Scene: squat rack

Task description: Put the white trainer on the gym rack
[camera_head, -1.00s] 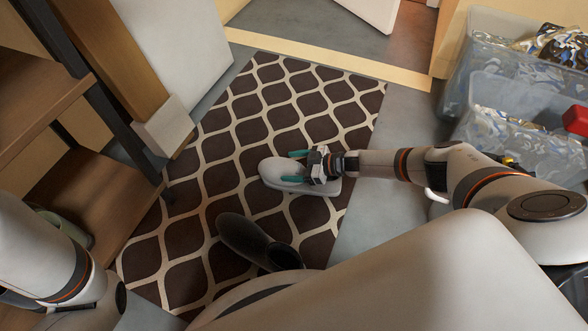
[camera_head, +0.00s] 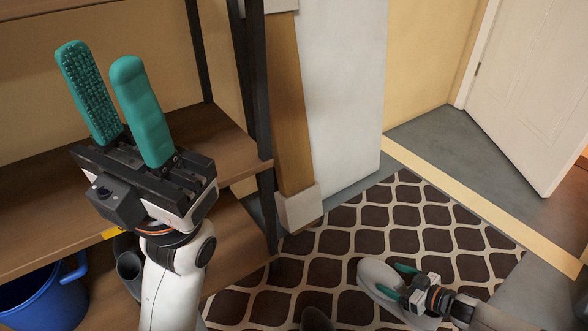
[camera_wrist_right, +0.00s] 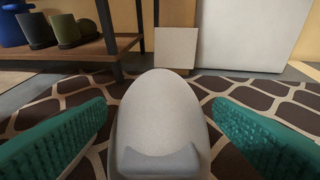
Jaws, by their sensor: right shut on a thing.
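The white trainer (camera_head: 371,273) is on the brown patterned mat at the lower right of the head view. It fills the middle of the right wrist view (camera_wrist_right: 162,105), with its toe pointing away. My right gripper (camera_head: 397,281) is shut on the trainer, with a teal finger on either side of it. I cannot tell whether the trainer is lifted off the mat. My left gripper (camera_head: 100,58) is raised in front of the wooden rack (camera_head: 218,143) at the left, open and empty, fingers pointing up. The rack has brown shelves and a black frame.
A blue bucket (camera_head: 48,298) stands low at the left. A dark shoe (camera_head: 316,319) shows at the bottom edge on the mat (camera_head: 345,240). Olive (camera_wrist_right: 64,29) and dark (camera_wrist_right: 34,29) shoes sit on a low shelf. A white door (camera_head: 530,85) stands at the right.

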